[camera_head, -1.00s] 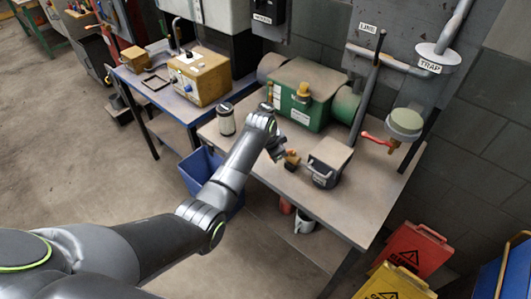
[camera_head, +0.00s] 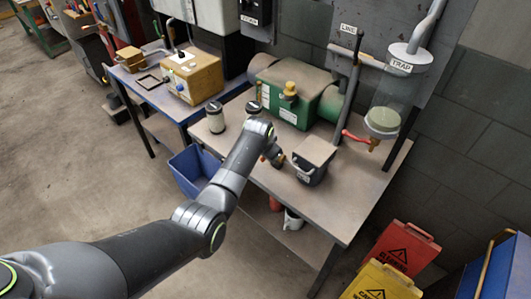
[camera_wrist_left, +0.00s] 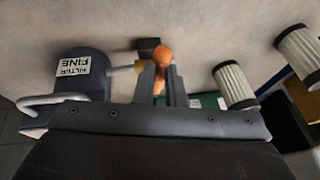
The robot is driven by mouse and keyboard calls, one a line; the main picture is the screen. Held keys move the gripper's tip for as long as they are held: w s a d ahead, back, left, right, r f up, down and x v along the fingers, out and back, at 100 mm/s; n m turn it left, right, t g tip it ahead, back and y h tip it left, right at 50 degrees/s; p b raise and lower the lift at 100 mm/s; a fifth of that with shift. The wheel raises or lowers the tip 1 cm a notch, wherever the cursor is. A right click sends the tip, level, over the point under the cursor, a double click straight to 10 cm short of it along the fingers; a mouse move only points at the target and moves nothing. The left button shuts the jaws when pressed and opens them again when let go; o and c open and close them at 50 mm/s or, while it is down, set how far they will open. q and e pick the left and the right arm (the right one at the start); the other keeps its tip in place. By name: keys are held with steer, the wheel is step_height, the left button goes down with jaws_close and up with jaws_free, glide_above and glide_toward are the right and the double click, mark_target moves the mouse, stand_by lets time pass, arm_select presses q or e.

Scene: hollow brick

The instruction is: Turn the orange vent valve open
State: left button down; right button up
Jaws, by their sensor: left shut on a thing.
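My left gripper (camera_wrist_left: 160,88) is shut on an orange knob-like part (camera_wrist_left: 163,58), whose rounded end shows between and beyond the fingers in the left wrist view. I take this to be the orange vent valve. In the head view my left gripper (camera_head: 274,156) is low over the workbench (camera_head: 325,208), left of a dark lidded filter bucket. The arm hides most of the valve there, so its angle cannot be told. My right gripper is in neither current view.
The filter bucket (camera_head: 313,160) is close on the right. Pleated filter cartridges stand left, one (camera_head: 215,117) clear of my arm. A green machine (camera_head: 290,98) is behind. A red-handled valve (camera_head: 362,138) is at the right. The bench's front right is clear.

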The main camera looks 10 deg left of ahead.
arm_select(q)
steer(key=shift+d, duration=0.1)
arm_select(e)
steer(key=shift+d, duration=0.15)
arm_select(q)
steer(key=c, duration=1.5)
jaws_free()
arm_select(e)
steer(key=shift+d, duration=0.2)
